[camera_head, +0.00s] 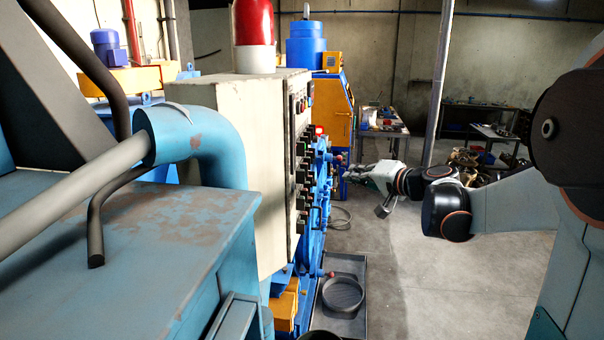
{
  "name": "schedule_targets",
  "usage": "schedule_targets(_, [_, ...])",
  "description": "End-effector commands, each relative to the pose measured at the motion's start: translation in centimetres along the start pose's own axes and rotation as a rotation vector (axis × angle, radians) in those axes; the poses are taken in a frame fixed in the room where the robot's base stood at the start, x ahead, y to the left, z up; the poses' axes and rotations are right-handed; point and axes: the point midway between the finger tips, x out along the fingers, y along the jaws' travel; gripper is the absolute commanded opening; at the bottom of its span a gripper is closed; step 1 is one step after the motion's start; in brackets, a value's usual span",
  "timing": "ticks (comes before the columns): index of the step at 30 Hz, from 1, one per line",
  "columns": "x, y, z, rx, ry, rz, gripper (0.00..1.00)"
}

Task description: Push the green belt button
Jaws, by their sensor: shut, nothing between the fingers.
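The beige control cabinet (245,130) stands in the middle left of the head view. Its button panel (301,165) faces right and is seen nearly edge-on, with rows of small dark, green and red buttons. I cannot tell which of them is the green belt button, as the labels are too small and oblique to read. My gripper (350,171) is to the right of the panel, shut and empty, pointing left towards the machine. In the picture a gap shows between it and the panel buttons.
A red lamp (253,24) tops the cabinet. Blue machine parts (322,190) with red knobs stick out beside the panel. A black tray (345,302) with a round pan (343,294) lies on the floor below. Open concrete floor (430,290) lies right of the machine; workbenches stand behind.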

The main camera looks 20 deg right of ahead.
Motion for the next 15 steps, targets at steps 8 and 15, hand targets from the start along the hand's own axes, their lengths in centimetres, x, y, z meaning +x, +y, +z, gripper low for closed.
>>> schedule_targets(8, [0.6,-0.5,0.5,-0.001,-0.002,-0.001,0.0])
schedule_targets(15, [2.7,-2.0,2.0,-0.001,-0.003,-0.002,0.0])
